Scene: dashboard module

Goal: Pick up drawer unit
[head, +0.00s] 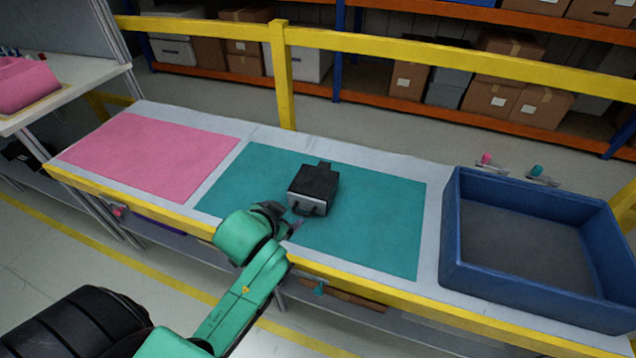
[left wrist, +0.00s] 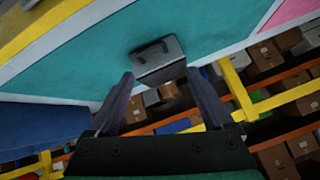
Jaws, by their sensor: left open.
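The drawer unit (head: 314,188) is a small dark box with a lighter grey front and a black handle. It sits on the teal mat (head: 385,220), in the middle of the bench. My left gripper (head: 288,216) is open and empty, just left of and in front of the unit in the head view. In the left wrist view the drawer unit (left wrist: 158,59) shows with its handle, beyond and between the two spread fingers of the left gripper (left wrist: 160,75). The fingers appear apart from it. My right gripper is in neither view.
A pink mat (head: 150,157) lies on the bench's left part. A large blue bin (head: 452,235) stands at the right end and looks empty. A yellow rail (head: 400,45) runs behind the bench. The teal mat around the unit is clear.

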